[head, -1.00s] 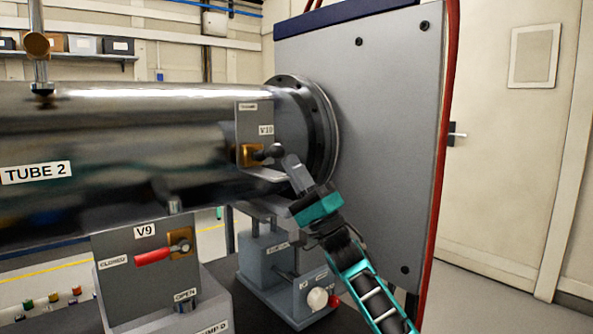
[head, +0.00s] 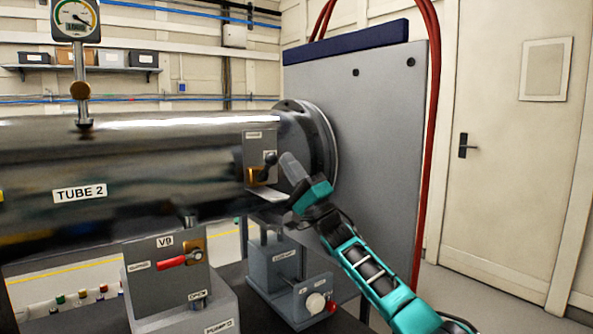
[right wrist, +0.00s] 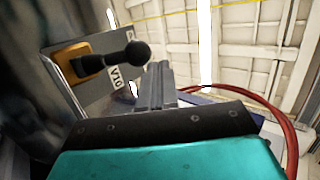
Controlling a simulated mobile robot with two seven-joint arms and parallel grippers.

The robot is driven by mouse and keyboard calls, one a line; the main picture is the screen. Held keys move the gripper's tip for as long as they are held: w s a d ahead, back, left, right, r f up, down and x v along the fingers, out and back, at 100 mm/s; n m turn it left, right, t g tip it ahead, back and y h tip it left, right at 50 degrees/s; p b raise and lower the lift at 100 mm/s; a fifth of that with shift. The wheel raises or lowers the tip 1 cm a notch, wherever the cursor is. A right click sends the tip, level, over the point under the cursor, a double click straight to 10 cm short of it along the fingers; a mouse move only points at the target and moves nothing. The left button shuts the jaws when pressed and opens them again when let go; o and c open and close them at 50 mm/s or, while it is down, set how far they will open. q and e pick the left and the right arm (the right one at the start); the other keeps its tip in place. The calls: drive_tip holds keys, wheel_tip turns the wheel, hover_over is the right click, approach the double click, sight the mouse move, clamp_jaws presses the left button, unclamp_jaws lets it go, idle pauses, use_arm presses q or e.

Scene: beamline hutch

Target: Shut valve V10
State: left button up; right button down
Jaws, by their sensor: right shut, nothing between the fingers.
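Valve V10 is a grey plate (head: 257,145) on the right end of the tube marked TUBE 2, with a brass block (head: 256,176) and a black ball-ended handle (head: 269,160). In the head view the handle points up and slightly right. The right wrist view shows the black handle (right wrist: 136,55), the brass block (right wrist: 80,62) and the V10 label (right wrist: 117,77). My right gripper (head: 289,163) is shut and empty, just right of the handle's ball. Its fingers (right wrist: 158,75) show close beside the ball; I cannot tell whether they touch. The plate's small upper label is unreadable. My left gripper is out of view.
Tube 2 (head: 150,160) ends at a dark flange (head: 325,150) against a large grey panel (head: 375,150) with red hoses. Valve V9 (head: 165,270), with a red handle, stands below left. A pump box (head: 275,270) is below. A gauge (head: 75,18) rises at upper left.

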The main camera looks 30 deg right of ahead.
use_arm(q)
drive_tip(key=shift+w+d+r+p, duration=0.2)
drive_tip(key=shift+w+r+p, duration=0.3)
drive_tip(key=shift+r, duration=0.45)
use_arm(e)
drive_tip(key=x, duration=0.4)
drive_tip(key=shift+w+d+r, duration=0.1)
drive_tip(key=shift+d, duration=0.25)
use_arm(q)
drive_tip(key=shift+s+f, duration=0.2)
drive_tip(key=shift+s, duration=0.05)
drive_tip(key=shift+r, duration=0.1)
